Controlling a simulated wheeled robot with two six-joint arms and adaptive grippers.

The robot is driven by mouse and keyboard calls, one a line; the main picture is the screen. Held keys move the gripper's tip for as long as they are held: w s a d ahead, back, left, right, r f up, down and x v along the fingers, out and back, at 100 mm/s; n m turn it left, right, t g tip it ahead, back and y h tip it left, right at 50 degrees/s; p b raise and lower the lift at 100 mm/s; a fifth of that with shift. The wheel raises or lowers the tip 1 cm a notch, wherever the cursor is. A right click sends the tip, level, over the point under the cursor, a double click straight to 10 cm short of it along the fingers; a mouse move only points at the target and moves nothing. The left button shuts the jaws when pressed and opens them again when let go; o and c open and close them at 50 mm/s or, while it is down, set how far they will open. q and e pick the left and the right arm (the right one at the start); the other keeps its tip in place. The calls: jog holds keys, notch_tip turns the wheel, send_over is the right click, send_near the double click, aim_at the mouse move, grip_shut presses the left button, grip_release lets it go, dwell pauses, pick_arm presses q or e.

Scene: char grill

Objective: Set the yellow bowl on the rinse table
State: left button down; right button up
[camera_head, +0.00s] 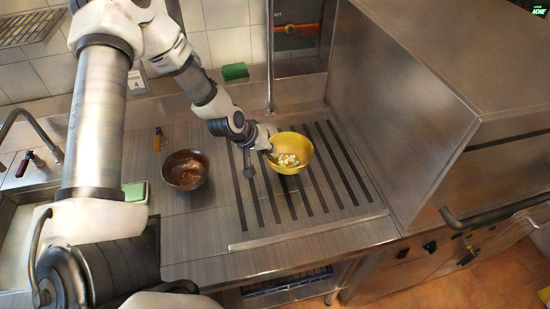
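The yellow bowl (303,145) is at the middle of the slatted metal rinse table (340,212), with small pale pieces (288,160) inside. It looks roughly upright. I cannot tell whether its base touches the slats. My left gripper (267,145) is at the bowl's left rim, reaching in from the upper left. Its fingertips are small and partly hidden against the rim, so I cannot tell whether they are closed on it. My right gripper is not in view.
A green sponge (235,71) lies at the back, near a vertical pipe (270,60). A tall steel housing (405,100) bounds the right side. The front slats are clear.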

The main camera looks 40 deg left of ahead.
aim_at(289, 157)
pick_arm(q)
jog(key=w, duration=0.1)
jog(key=w+f, duration=0.1)
jog(key=w+a+b, duration=0.1)
jog(key=shift+f, duration=0.25)
jog(key=shift+s+d+f, duration=0.2)
jog(key=shift+s+f, duration=0.1)
jog(key=shift+f, duration=0.2)
jog(key=shift+s+d+f, duration=0.2)
jog(key=shift+s+f, duration=0.05)
jog(key=shift+f, duration=0.25)
jog(key=shift+w+a+f, duration=0.1)
jog(key=shift+w+f, duration=0.05)
jog(key=shift+w, duration=0.1)
jog(key=c, duration=1.8)
grip_release()
jog(key=shift+a+f, duration=0.1)
jog(key=shift+f, duration=0.1)
jog(key=o, duration=0.5)
jog(key=shift+r, duration=0.1)
jog(key=shift+s+r, duration=0.1)
jog(key=shift+s, duration=0.05)
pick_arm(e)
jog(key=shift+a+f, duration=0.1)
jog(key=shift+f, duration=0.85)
